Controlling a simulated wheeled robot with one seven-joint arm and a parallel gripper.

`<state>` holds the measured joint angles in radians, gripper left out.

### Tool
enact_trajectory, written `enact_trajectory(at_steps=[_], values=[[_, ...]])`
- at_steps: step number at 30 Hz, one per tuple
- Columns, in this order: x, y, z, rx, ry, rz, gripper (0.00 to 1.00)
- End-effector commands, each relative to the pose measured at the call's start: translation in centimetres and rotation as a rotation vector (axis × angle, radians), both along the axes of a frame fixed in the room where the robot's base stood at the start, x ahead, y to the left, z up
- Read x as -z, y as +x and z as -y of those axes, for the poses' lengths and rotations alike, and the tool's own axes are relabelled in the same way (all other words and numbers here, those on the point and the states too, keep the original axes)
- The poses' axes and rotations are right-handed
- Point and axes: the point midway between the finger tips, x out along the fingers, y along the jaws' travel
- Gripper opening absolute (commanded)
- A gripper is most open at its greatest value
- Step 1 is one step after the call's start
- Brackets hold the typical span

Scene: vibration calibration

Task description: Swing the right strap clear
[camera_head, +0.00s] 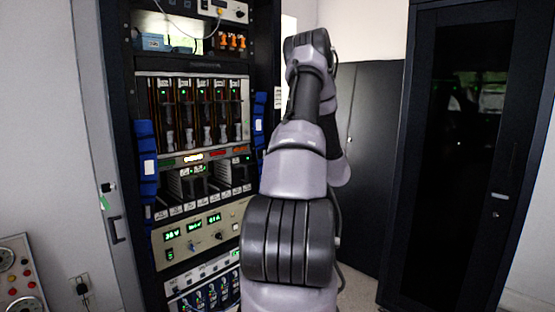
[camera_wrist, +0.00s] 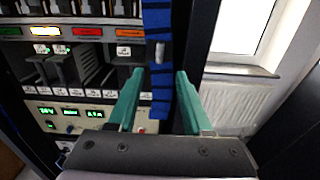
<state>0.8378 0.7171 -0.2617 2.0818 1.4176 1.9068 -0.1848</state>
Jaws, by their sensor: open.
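The right strap (camera_head: 259,118) is a blue band hanging down the right side of the rack, partly behind my arm in the head view. In the wrist view the blue strap (camera_wrist: 159,60) runs vertically, with a small pale cylindrical piece on it. My gripper (camera_wrist: 158,88) has two green fingers, spread open with the strap between them in the picture. I cannot tell whether either finger touches it. My gripper is hidden behind my arm in the head view. A second blue strap (camera_head: 147,165) hangs on the rack's left side.
The rack (camera_head: 170,218) holds module slots, coloured indicator lights and a panel with green displays. A dark cabinet (camera_head: 455,150) stands at right. In the wrist view, a window (camera_wrist: 245,28) and radiator (camera_wrist: 235,98) lie right of the rack's dark edge.

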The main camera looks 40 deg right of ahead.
Motion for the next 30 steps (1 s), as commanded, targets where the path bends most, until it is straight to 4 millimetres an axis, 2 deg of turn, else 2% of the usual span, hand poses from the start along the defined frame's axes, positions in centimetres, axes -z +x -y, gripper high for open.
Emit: enact_trajectory(at_steps=[3,11,14,15,16,20,27,30], values=[[0.0,-0.8,0.1,0.001,0.000,0.000,0.50],[0.0,-0.9,0.1,0.000,0.000,0.000,0.50],[0.0,-0.9,0.0,0.003,0.016,0.000,0.16],[-0.1,-0.8,-0.2,0.007,0.045,0.000,0.00],[-0.1,-0.8,-0.4,0.012,0.080,-0.001,0.00],[-0.2,-0.4,-2.1,0.059,0.371,-0.001,0.00],[-0.1,-0.4,-6.5,0.152,1.114,0.009,0.00],[0.0,-0.6,-8.0,0.175,1.346,0.014,0.00]])
